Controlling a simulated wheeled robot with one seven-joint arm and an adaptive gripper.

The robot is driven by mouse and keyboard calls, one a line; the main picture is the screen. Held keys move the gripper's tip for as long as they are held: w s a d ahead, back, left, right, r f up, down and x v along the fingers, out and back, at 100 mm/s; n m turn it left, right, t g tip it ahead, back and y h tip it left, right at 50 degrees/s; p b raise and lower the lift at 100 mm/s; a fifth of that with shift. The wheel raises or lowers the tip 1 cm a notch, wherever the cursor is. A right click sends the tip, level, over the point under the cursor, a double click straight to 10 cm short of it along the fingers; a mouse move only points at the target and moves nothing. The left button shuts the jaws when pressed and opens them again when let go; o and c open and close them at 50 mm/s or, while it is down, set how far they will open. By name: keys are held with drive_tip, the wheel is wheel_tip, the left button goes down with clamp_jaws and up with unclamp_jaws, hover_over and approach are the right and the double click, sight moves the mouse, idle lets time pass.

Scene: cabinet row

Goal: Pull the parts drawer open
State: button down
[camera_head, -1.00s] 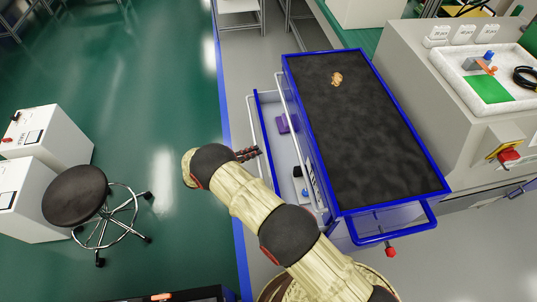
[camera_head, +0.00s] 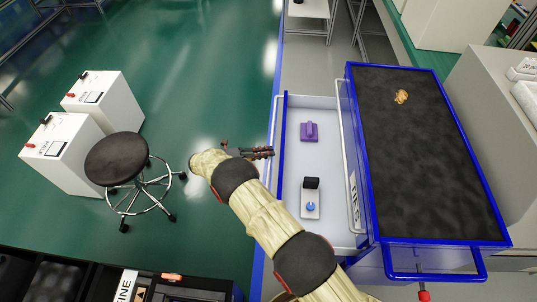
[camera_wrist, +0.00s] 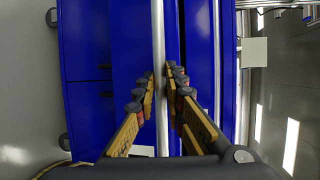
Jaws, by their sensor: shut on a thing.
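The parts drawer (camera_head: 331,168) is pulled far out of the left side of the blue cart (camera_head: 418,150), showing its pale inside. A purple part (camera_head: 308,131) and a white part with a black end and a blue knob (camera_head: 310,203) lie in it. My gripper (camera_head: 262,152) is at the drawer's outer front edge. In the wrist view my gripper (camera_wrist: 162,78) is shut on the silver bar handle (camera_wrist: 159,35), which runs between its fingers. The blue drawer front (camera_wrist: 130,45) is behind the bar.
A black stool (camera_head: 117,158) and white boxes (camera_head: 68,152) stand on the green floor to the left. The cart's dark top holds a small tan object (camera_head: 401,96). A dark bench with bins (camera_head: 120,285) is at the lower left. Open floor lies left of the drawer.

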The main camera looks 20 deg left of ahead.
drive_tip(key=shift+f, duration=0.1)
drive_tip(key=c, duration=1.9)
unclamp_jaws()
drive_tip(key=shift+o, duration=0.3)
drive_tip(key=v, duration=1.2)
